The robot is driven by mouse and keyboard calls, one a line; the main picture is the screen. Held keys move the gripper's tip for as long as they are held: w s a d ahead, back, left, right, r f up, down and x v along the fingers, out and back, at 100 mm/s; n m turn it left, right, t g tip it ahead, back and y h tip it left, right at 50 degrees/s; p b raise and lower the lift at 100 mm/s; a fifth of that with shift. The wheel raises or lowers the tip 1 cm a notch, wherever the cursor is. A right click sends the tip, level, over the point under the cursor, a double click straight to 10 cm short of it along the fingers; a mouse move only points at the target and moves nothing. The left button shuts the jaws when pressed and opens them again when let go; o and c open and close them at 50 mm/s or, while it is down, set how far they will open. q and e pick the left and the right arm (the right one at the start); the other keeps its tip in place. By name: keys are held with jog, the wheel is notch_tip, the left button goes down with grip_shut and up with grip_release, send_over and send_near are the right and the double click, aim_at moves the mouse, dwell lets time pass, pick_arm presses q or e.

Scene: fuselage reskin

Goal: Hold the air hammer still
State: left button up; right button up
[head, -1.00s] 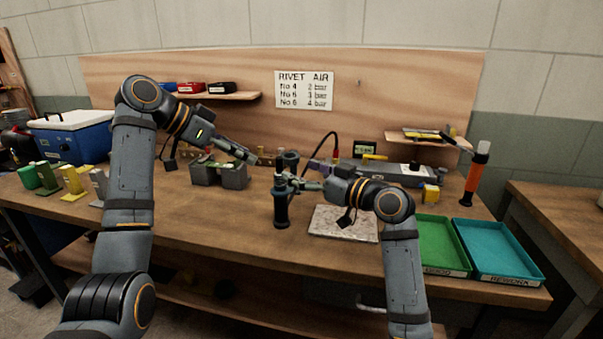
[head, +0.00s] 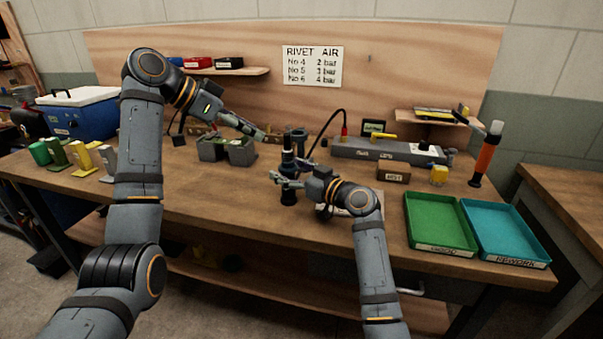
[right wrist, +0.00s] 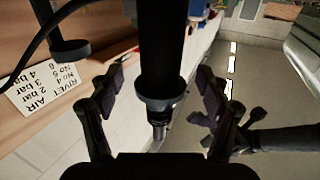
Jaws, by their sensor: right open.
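The air hammer (head: 288,162) is a dark, upright tool near the middle of the bench. My right gripper (head: 278,180) is at its lower part, with the fingers either side of it. In the right wrist view the dark shaft of the hammer (right wrist: 160,50) runs between the two spread fingers of my right gripper (right wrist: 158,92), with a visible gap on both sides. My left gripper (head: 258,134) hangs above the bench, left of the hammer's top and apart from it. Its fingers are too small to tell whether they are parted. My right gripper hides part of the hammer's lower end.
Grey-green blocks (head: 227,151) stand left of the hammer. A long grey case (head: 372,149) and a small brown box (head: 393,172) lie to the right. Green (head: 440,222) and teal (head: 505,230) trays stand front right.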

pick_arm(q)
jog(key=shift+s+d+r, duration=0.15)
pick_arm(e)
jog(key=shift+w+a+r, duration=0.1)
jog(key=shift+w+a, duration=0.1)
jog(key=shift+w, duration=0.05)
jog(key=shift+c, duration=0.5)
pick_arm(q)
jog(key=shift+c, duration=0.3)
pick_arm(e)
grip_shut()
pick_arm(q)
jog(key=shift+c, duration=0.4)
